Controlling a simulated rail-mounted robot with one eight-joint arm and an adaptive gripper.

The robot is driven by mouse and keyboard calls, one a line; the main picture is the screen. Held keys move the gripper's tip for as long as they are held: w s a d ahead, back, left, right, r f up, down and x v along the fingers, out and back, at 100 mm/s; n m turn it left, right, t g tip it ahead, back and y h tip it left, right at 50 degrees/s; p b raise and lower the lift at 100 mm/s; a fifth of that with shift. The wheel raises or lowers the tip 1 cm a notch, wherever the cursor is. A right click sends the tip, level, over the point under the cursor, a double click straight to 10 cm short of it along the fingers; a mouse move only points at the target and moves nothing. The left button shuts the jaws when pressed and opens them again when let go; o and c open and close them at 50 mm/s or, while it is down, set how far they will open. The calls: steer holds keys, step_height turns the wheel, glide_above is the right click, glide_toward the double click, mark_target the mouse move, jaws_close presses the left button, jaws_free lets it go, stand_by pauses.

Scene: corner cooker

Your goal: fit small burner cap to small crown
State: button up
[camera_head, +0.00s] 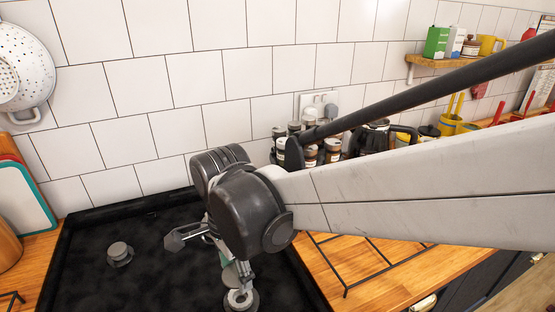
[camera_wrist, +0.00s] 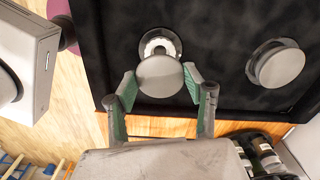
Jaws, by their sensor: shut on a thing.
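The small burner cap (camera_wrist: 160,76), a smooth grey disc, is held between the green-padded fingertips of my gripper (camera_wrist: 160,80) in the wrist view. The small crown (camera_wrist: 158,42), a pale metal ring on a dark base, shows just beyond the cap, which overlaps its near edge in the picture. In the head view the cap (camera_head: 231,275) is at my gripper (camera_head: 228,265), above and slightly left of the open crown (camera_head: 240,299). The cap appears raised off the crown; the exact gap cannot be told. The arm hides part of the gripper.
Another burner with a cap on it (camera_head: 120,251) stands left on the black cooktop (camera_head: 90,285). A black wire pan support (camera_head: 378,268) lies on the wooden counter to the right. Several jars (camera_head: 332,150) and a dark glass pot (camera_head: 372,136) stand at the back.

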steer(key=shift+f, duration=0.15)
steer(key=b, duration=0.4)
glide_above(240, 300)
steer(key=shift+f, duration=2.65)
steer(key=shift+f, duration=0.25)
steer(key=shift+f+b, duration=0.7)
steer(key=shift+b, duration=0.1)
steer(key=o, duration=1.3)
steer(key=shift+c, duration=0.2)
steer(key=shift+r, duration=0.1)
